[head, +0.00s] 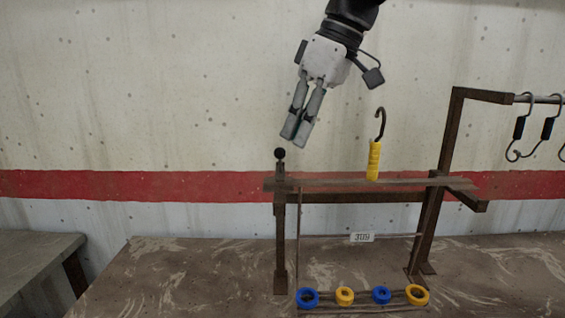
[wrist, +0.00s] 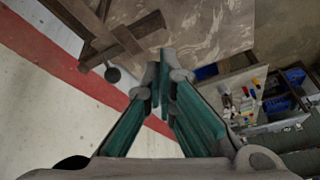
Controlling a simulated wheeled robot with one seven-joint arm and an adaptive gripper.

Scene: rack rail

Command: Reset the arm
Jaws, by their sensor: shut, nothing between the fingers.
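My gripper (head: 298,135) is shut and empty. In the head view it hangs in the air at the upper middle, fingers pointing down and slightly left, above the left end of the rack and the black ball on its post. In the wrist view my gripper's fingers (wrist: 163,85) meet at their tips, with nothing between them. The arm comes down from the top edge of the head view.
A brown metal rack (head: 350,197) stands on a worn table (head: 190,270). A yellow-handled hook (head: 374,155) stands upright at its rail. Black-handled hooks (head: 519,128) hang on a bar at right. Blue and yellow rings (head: 345,296) lie in front. A black ball (head: 280,154) tops the left post.

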